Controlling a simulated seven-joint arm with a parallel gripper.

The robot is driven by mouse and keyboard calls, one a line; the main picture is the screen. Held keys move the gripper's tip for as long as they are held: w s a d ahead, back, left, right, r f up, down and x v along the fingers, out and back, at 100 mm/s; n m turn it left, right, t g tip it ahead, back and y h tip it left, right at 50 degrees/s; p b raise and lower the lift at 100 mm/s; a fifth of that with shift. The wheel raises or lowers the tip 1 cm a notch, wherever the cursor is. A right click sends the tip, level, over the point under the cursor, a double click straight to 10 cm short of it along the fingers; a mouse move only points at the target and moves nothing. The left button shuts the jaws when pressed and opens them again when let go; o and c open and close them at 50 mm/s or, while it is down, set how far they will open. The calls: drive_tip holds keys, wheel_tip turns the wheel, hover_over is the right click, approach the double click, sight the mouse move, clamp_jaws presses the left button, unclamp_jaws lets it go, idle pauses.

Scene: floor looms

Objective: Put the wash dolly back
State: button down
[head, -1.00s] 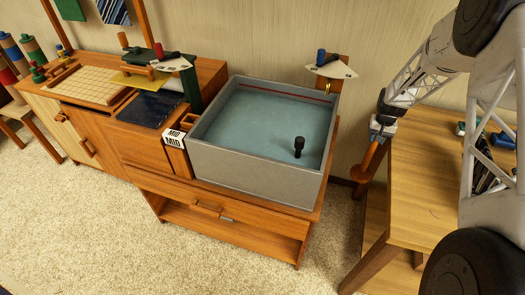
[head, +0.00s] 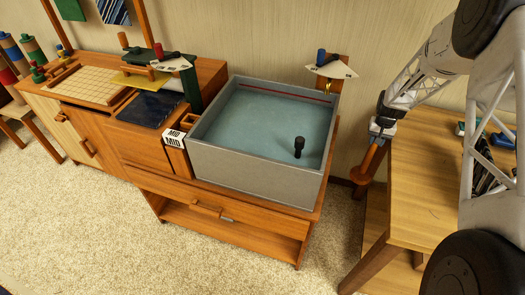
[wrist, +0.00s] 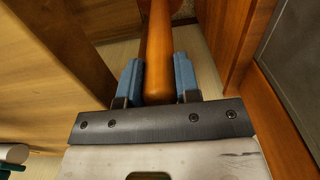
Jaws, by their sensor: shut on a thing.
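My gripper (wrist: 155,82) is shut on an orange-brown wooden shaft, which looks like the wash dolly (wrist: 159,45). In the head view the wash dolly (head: 371,163) hangs from my gripper (head: 380,139) with its wider end down, slightly tilted. It is in the gap between the grey tub's cabinet and the table on the right. Its lower end is above or near the floor; I cannot tell whether it touches. In the wrist view the blue fingers press on both sides of the shaft.
The grey tub (head: 250,170) holds bluish water and a small black upright object (head: 299,147). A wooden table (head: 420,190) stands close on the right. A marked dial plate (head: 331,70) is behind the tub. The carpet (head: 100,220) in front is clear.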

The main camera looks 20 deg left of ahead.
drive_tip(key=w+a+r, duration=0.2)
drive_tip(key=a+r, duration=0.6)
drive_tip(key=r, duration=1)
drive_tip(key=w+a+r+m, duration=0.1)
drive_tip(key=a+r, duration=0.6)
drive_tip(key=r, duration=1.1)
drive_tip(key=w+a+r, duration=0.2)
drive_tip(key=a+r, duration=0.6)
drive_tip(key=r, duration=1)
drive_tip(key=w+a+r, duration=0.1)
drive_tip(key=w+a, duration=0.1)
drive_tip(key=a, duration=0.7)
drive_tip(key=s+a+f, duration=0.1)
drive_tip(key=a+f, duration=0.3)
drive_tip(key=a, duration=0.4)
drive_tip(key=s+a+f, duration=0.1)
drive_tip(key=a+f, duration=0.4)
drive_tip(key=a, duration=0.4)
drive_tip(key=s+a+f+n, duration=0.1)
drive_tip(key=a+f, duration=0.3)
drive_tip(key=a, duration=0.5)
drive_tip(key=shift+s+f, duration=0.15)
drive_tip(key=shift+f, duration=0.3)
